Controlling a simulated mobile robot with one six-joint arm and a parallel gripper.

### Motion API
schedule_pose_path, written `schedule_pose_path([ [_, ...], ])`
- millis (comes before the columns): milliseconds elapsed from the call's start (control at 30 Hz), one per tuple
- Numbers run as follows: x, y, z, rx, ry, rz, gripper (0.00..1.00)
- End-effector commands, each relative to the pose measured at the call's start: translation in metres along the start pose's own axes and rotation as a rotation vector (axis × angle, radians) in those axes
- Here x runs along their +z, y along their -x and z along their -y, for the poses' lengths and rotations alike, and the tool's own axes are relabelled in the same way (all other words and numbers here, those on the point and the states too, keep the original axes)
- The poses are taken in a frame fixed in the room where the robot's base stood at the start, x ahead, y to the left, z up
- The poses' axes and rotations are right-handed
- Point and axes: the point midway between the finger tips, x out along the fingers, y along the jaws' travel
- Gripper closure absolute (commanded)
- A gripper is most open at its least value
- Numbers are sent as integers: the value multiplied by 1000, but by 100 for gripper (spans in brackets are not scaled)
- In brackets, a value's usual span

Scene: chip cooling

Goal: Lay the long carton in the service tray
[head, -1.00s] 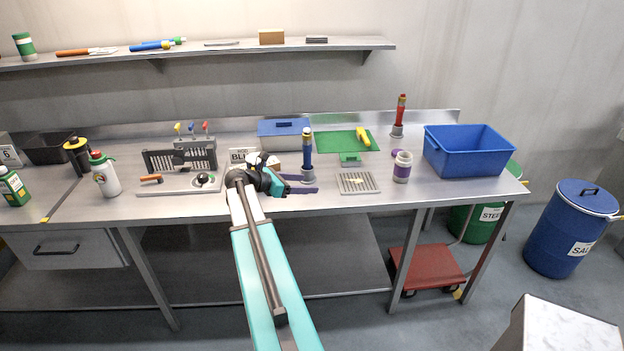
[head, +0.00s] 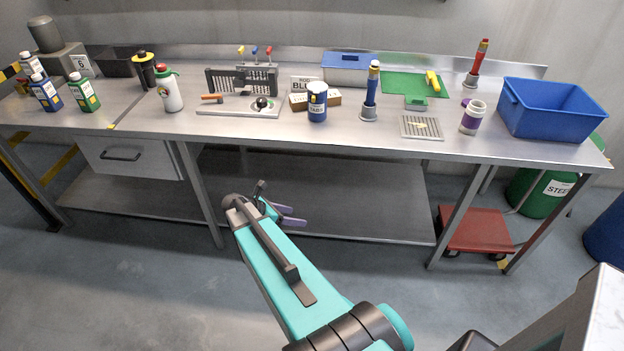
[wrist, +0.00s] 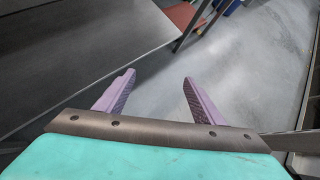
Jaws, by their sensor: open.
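A long tan carton (head: 333,97) lies on the bench, its middle hidden behind a blue-and-white jar (head: 317,102); I take this as the long carton. No tray is marked as the service tray. A black open tray (head: 117,67) stands at the back left, and a deep blue open bin (head: 550,112) at the right end; I cannot tell which is meant. My gripper (head: 297,215) is in front of the bench, below its top, apart from the carton. In the wrist view its purple fingers (wrist: 160,77) are spread, with nothing between them.
A white bottle (head: 169,89) and a control panel (head: 241,104) stand left of the jar. A grate (head: 421,127) and a purple-white cup (head: 472,118) are farther right. A red trolley (head: 477,228) is under the bench.

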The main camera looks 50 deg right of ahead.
Motion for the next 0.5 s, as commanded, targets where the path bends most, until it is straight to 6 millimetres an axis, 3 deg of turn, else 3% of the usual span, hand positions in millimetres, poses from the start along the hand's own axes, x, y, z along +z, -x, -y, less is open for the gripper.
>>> schedule_pose_path([
  [33, -33, -1, 8, 1, 4, -27, 38],
  [100, -72, 0, 20, -4, -6, -67, 38],
  [267, -156, 1, 54, -35, -55, -165, 38],
  [500, -269, 5, 128, -151, -217, -313, 38],
])
